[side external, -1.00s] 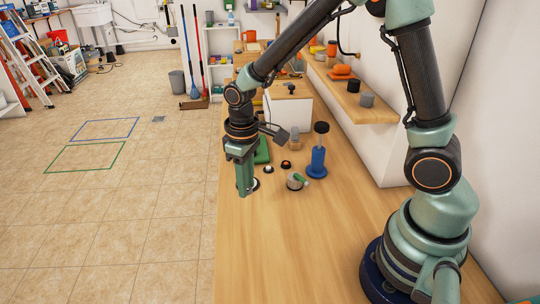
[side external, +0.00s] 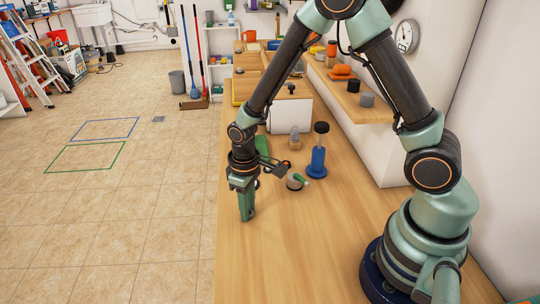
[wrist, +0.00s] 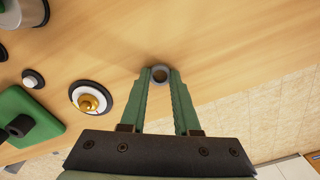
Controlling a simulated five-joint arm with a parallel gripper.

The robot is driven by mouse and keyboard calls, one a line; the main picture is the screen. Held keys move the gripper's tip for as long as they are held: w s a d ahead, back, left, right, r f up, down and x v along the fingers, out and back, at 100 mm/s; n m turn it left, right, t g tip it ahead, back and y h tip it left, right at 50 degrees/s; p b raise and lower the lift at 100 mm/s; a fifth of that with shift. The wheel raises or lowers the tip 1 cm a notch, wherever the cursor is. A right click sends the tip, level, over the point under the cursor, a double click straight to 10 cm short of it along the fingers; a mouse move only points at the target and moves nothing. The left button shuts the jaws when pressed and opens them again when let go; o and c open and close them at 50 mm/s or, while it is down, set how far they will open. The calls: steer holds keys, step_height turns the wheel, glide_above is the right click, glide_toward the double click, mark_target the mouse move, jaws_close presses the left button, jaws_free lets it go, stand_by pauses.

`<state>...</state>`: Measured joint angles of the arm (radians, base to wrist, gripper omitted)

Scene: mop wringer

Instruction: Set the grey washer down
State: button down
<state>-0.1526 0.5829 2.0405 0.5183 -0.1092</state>
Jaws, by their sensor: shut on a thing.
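My gripper (wrist: 160,74) is shut on the grey washer (wrist: 160,67), a small ring pinched between the green fingertips in the wrist view. The washer's hole faces the wrist camera. In the side view, my gripper (side external: 247,214) points down over the left edge region of the wooden bench (side external: 290,255). The washer is too small to make out there. I cannot tell whether it touches the bench or hangs just above it.
In the wrist view, a white disc with a brass knob (wrist: 89,101), a small black-and-white knob (wrist: 32,78) and a green block (wrist: 40,108) lie to the left. A blue-based post (side external: 317,163) stands farther back. The near bench is clear; its edge drops to the tiled floor.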

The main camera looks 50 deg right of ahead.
steer(key=c, duration=0.6)
jaws_free()
steer(key=shift+f, duration=0.1)
steer(key=shift+c, duration=0.2)
step_height(320, 180, up, 12)
steer(key=s+d+r+m+t, duration=0.1)
steer(key=s+d+r+t, duration=0.1)
steer(key=s+r, duration=0.2)
steer(key=s+d+r+m+t, duration=0.2)
steer(key=s+d+r+t, duration=0.1)
steer(key=r, duration=0.6)
steer(key=shift+s+d+t, duration=0.3)
steer(key=shift+s+d, duration=0.05)
steer(key=shift+s, duration=0.3)
